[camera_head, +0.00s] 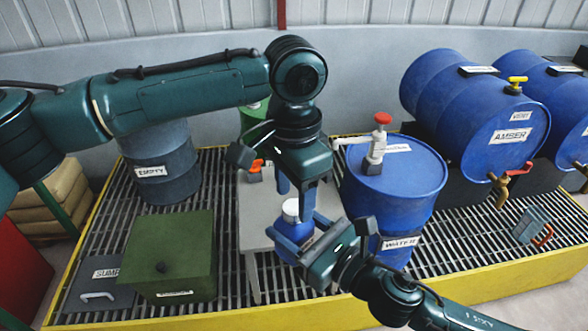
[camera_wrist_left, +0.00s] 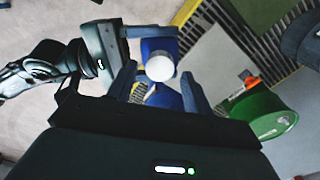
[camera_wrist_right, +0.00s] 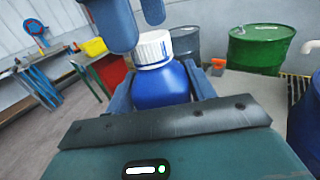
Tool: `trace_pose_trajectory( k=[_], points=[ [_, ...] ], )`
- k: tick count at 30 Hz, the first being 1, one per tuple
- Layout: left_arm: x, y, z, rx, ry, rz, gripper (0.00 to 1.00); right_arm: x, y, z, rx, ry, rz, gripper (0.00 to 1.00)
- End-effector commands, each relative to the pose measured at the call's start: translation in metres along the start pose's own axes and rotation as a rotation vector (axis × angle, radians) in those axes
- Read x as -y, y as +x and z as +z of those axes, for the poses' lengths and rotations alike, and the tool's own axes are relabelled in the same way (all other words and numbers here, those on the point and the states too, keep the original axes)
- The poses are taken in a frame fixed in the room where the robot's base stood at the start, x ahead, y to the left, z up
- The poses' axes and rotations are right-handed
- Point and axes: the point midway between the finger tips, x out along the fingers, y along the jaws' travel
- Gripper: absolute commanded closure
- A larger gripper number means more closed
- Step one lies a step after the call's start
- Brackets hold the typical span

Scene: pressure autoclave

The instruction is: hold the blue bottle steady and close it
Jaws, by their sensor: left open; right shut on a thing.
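The blue bottle (camera_head: 290,240) stands upright at the front of a small grey table (camera_head: 258,212), with a white cap (camera_head: 291,208) on its top. My right gripper (camera_head: 296,250) is shut on the bottle's body from the front right; its fingers flank the bottle in the right wrist view (camera_wrist_right: 160,88). My left gripper (camera_head: 295,197) is open and points down just above the cap. In the left wrist view the cap (camera_wrist_left: 160,68) lies between and beyond its fingers. In the right wrist view the left fingertips hang beside and above the cap (camera_wrist_right: 153,48). Whether the cap is fully seated cannot be told.
A blue water drum (camera_head: 395,190) with a red-topped pump stands right of the table. A green drum (camera_wrist_right: 258,48) and a small orange-topped item (camera_head: 255,170) are behind the bottle. A green box (camera_head: 170,255) sits left on the grating. Two drums with taps lie at the right.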

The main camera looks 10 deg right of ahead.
Motion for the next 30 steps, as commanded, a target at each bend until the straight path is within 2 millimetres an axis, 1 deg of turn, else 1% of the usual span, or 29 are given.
trace_pose_trajectory(
  k=[3, 6, 15, 30],
  points=[
    [0.0, 0.011, 0.0, 0.001, -0.001, 0.0, 0.49, 0.0, 0.0, 0.001, 0.002, 0.0, 0.0, 1.0],
    [0.0, 0.016, 0.0, 0.0, -0.001, -0.001, 0.49, 0.0, 0.0, 0.001, 0.002, -0.001, 0.0, 1.0],
    [0.0, 0.017, 0.0, 0.0, 0.0, -0.001, 0.5, 0.0, 0.0, 0.001, 0.002, -0.001, 0.0, 1.0],
    [0.0, 0.017, 0.0, 0.0, -0.001, -0.001, 0.91, 0.0, 0.0, 0.001, 0.002, -0.001, 0.0, 1.0]
  ],
)
